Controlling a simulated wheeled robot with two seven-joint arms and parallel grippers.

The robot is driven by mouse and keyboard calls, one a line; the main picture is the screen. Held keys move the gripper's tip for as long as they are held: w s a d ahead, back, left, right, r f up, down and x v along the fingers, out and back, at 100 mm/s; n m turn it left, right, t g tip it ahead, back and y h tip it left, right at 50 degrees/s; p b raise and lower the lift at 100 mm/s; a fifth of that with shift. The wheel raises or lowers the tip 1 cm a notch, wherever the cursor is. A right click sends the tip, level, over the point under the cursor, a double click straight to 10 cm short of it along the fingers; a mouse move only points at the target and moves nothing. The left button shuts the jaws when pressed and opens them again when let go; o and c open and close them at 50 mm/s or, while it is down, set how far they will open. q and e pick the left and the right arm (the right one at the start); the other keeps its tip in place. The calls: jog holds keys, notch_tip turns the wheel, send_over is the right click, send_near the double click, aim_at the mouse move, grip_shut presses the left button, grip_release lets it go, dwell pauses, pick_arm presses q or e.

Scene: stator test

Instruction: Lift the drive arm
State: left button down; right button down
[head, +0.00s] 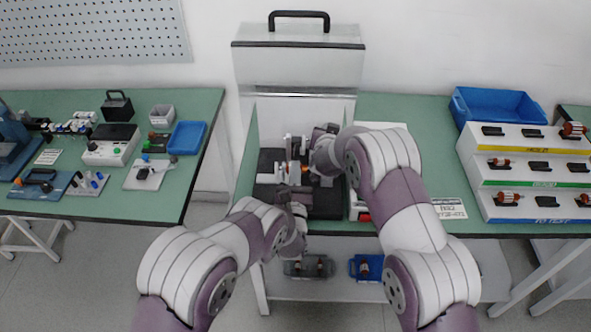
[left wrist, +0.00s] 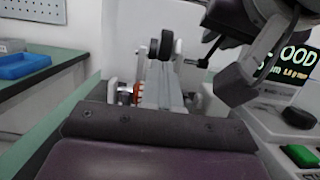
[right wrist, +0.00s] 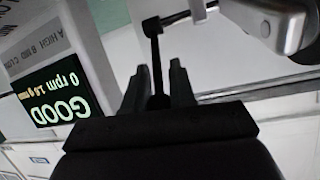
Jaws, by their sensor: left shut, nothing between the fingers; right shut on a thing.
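The drive arm's black handle rod (right wrist: 155,62) runs between my right gripper's fingers (right wrist: 157,82) in the right wrist view, and its knobbed end shows beyond the tips. In the left wrist view, that knob (left wrist: 202,63) sticks out left of the right gripper. A black wheel (left wrist: 167,45) stands at the fixture's upper middle. An orange-and-metal rotor (left wrist: 125,92) shows at its left. In the head view, the left gripper (head: 291,192) is at the station's near side; the right forearm partly hides the fixture.
A display (right wrist: 65,97) reads GOOD. A green button (left wrist: 301,155) is on the control box at right. A blue bin (head: 497,105) and a tiered rack (head: 478,172) stand on the right bench. A blue tray (head: 187,138) is on the left bench.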

pick_arm(q)
jog(key=shift+w, duration=0.15)
pick_arm(e)
jog(key=shift+s+f, duration=0.15)
jog(key=shift+f, duration=0.15)
